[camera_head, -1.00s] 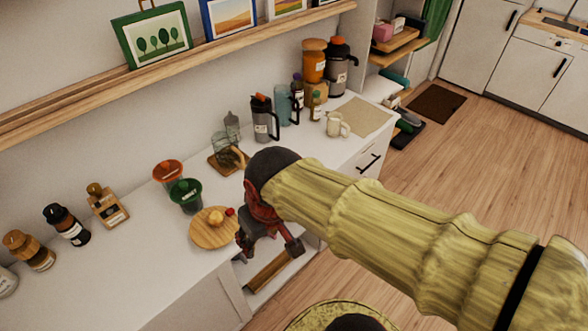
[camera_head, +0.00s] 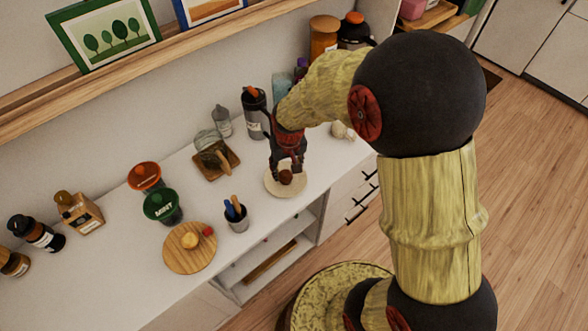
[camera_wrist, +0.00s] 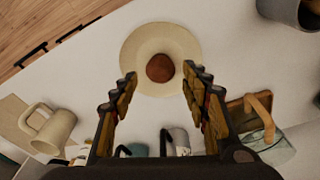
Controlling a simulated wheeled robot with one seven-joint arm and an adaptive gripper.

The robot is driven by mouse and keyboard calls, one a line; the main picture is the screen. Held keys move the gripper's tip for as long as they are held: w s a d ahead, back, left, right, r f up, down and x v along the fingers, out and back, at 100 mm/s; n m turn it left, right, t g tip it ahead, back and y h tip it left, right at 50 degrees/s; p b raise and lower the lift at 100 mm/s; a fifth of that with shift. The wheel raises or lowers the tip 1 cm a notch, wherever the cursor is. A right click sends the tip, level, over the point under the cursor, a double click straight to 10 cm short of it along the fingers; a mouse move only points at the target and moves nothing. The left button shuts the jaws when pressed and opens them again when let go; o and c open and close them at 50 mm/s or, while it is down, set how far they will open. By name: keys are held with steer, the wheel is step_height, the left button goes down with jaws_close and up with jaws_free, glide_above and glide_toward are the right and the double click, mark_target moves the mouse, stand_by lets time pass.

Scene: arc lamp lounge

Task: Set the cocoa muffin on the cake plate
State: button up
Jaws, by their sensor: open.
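The cocoa muffin (camera_head: 286,177) is a small round brown thing on a pale cream plate (camera_head: 272,188), which I take to be the cake plate. In the wrist view the muffin (camera_wrist: 160,68) sits near the middle of the plate (camera_wrist: 137,50), with bare rim around it. My gripper (camera_head: 287,166) points down at the plate from above. In the wrist view its two fingers (camera_wrist: 160,76) are spread wide with a gap on each side of the muffin. Whether the fingertips are above the muffin or level with it is hard to tell.
A grey cup with utensils (camera_head: 237,217) stands left of the plate, near the counter's front edge. A round wooden board (camera_head: 188,262) bears small yellow and red items. A square board (camera_head: 212,164), a dark press (camera_head: 255,114) and a cream mug (camera_wrist: 47,128) are also close.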

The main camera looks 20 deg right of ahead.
mark_target(286, 174)
step_height(286, 174, down, 2)
steer(key=shift+w+f, duration=0.1)
steer(key=shift+w, duration=0.05)
steer(key=shift+w+f+b, duration=0.25)
steer(key=shift+f+b, duration=0.2)
steer(key=shift+f, duration=0.4)
steer(key=shift+w+f+b, duration=0.3)
steer(key=shift+f+b, duration=0.15)
steer(key=shift+f, duration=0.4)
steer(key=shift+w+f+b, duration=0.25)
steer(key=shift+f+b, duration=0.2)
steer(key=shift+f, duration=0.4)
steer(key=c, duration=1)
steer(key=shift+r, duration=0.1)
